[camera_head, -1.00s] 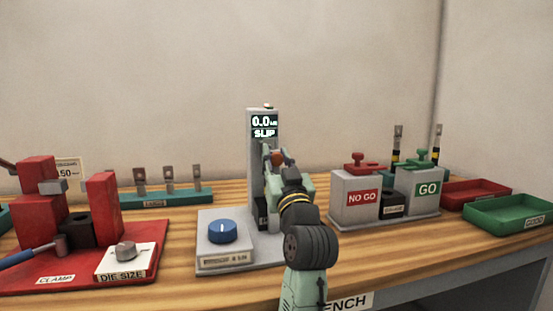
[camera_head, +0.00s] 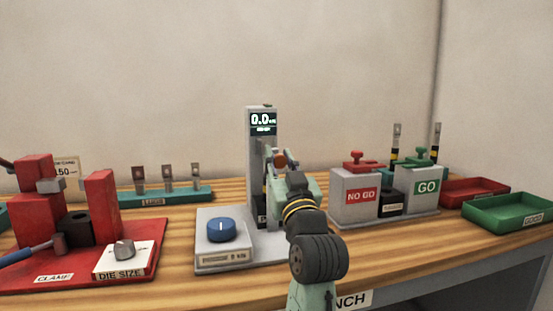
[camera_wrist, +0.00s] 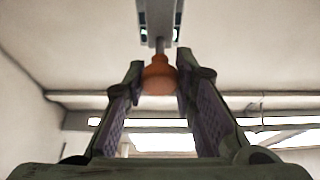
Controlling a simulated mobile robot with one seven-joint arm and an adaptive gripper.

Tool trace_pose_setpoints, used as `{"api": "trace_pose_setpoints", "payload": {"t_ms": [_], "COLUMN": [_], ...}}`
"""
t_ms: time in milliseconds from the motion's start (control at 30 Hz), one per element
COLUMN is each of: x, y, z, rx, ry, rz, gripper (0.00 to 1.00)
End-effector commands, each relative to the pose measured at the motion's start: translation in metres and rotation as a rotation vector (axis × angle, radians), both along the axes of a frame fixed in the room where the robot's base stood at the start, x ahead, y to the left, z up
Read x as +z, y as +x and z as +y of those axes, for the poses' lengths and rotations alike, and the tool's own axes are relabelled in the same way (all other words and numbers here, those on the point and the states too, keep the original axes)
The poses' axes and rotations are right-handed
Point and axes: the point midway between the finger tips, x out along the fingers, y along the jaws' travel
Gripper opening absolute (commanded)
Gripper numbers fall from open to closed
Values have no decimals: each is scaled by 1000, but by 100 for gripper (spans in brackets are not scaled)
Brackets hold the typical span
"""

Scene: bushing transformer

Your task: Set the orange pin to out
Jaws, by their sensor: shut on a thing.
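The orange pin (camera_wrist: 158,76) is a round orange knob on a thin grey shaft in the wrist view. It sits between the fingertips of my gripper (camera_wrist: 158,88), which is shut on it. In the head view the orange pin (camera_head: 280,160) shows as a small orange-brown spot at my gripper (camera_head: 283,162), beside the grey tester column (camera_head: 257,150). The column's display (camera_head: 263,121) reads 0.0 with small, blurred text below. My arm hides the lower part of the column and part of its base.
A blue dial (camera_head: 222,230) is on the tester base in front. NO GO (camera_head: 355,195) and GO (camera_head: 424,188) blocks stand right, with red and green trays (camera_head: 515,210) beyond. A red clamp plate (camera_head: 90,270) and teal rack (camera_head: 165,198) are left.

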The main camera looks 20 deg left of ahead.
Motion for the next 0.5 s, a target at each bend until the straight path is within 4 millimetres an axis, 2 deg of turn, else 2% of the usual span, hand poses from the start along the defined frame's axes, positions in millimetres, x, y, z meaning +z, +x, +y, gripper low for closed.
{"api": "trace_pose_setpoints", "payload": {"t_ms": [200, 233, 500], "x": [-1, -1, -1], "y": [-2, -3, -2], "z": [-1, -1, -1], "rx": [1, 1, 1], "ry": [-1, -1, 0], "rz": [-1, -1, -1], "gripper": [0, 25, 43]}}
